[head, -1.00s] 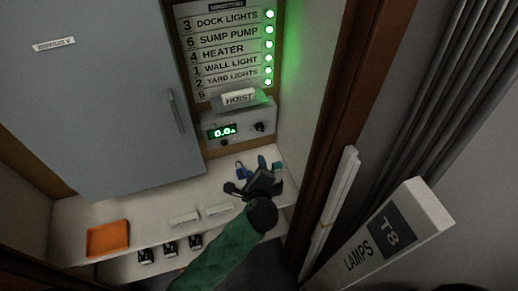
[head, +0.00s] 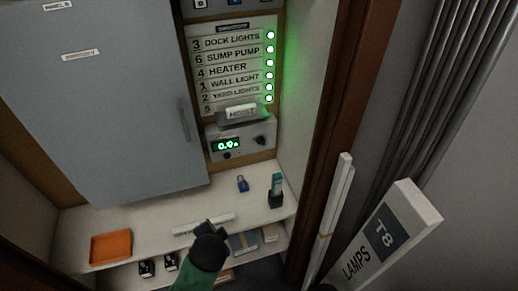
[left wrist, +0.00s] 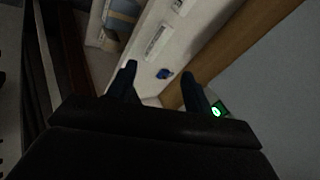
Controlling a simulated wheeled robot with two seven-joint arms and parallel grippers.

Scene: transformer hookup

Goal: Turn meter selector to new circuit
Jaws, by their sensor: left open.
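The meter (head: 240,142) is a grey box on the back panel with a lit green display (head: 228,145). Its dark selector knob (head: 261,140) is right of the display; its pointing direction is too small to read. In the left wrist view the display (left wrist: 216,110) glows beside the right finger. My left gripper (head: 211,228) is over the shelf front, below and left of the meter, apart from it. In the left wrist view the gripper (left wrist: 159,80) has its fingers spread with nothing between them. My right gripper is not in view.
A blue padlock (head: 242,184) and a dark holder with a teal item (head: 276,192) stand on the shelf below the meter. An orange tray (head: 111,246) is at left. A grey cabinet door (head: 110,110) and a LAMPS box (head: 385,240) flank the space.

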